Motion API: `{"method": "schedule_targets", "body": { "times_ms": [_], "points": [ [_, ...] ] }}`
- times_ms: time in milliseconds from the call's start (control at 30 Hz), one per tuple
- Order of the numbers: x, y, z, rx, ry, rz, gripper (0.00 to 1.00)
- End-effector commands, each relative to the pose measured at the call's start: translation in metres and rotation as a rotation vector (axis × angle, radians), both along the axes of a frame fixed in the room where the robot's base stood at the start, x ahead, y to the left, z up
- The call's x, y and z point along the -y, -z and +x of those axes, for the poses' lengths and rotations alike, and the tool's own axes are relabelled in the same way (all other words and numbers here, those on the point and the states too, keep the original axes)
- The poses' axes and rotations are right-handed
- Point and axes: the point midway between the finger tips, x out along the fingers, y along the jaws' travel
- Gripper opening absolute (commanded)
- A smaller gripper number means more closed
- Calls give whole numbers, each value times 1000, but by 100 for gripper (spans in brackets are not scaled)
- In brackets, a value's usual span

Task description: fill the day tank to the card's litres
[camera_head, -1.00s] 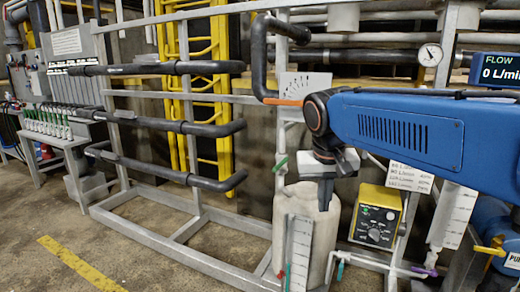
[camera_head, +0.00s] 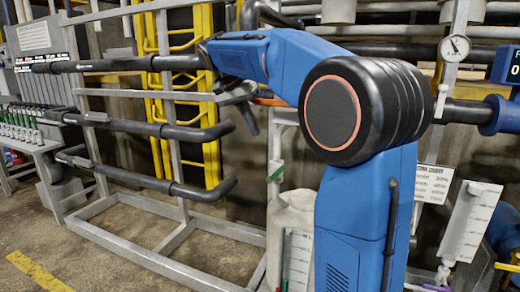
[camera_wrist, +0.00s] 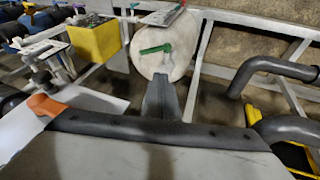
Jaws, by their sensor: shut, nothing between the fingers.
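The white tank (camera_head: 283,222), which I take for the day tank, stands low behind my arm. A ruled strip (camera_head: 298,258) is on its front, and my arm hides its right side. A green valve handle (camera_head: 276,172) sits above it; a green handle (camera_wrist: 155,49) also shows over the tank (camera_wrist: 177,60) in the wrist view. My gripper (camera_head: 250,122) is shut and empty, up and left of the tank. Its dark fingers show in the wrist view (camera_wrist: 163,88). An orange lever (camera_head: 272,101) is just right of it. The flow display (camera_head: 513,66) is cut off.
Grey pipes (camera_head: 140,127) on a floor frame (camera_head: 135,255) and a yellow ladder (camera_head: 182,110) stand left. A printed chart (camera_head: 432,183) and a pressure gauge (camera_head: 455,47) are right of my arm. A yellow box (camera_wrist: 95,42) shows in the wrist view.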

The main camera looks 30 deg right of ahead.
Motion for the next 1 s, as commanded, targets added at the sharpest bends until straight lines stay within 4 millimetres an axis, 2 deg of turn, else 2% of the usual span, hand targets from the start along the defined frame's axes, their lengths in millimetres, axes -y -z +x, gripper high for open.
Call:
{"method": "schedule_targets", "body": {
  "times_ms": [167,633,800,1000],
  "points": [
    [9,18,-2,-3,2,0,0],
    [43,92,-6,-3,1,1,0],
    [53,105,-20,-1,-1,1,0],
    [59,114,-28,-1,-1,1,0]
  ]
}}
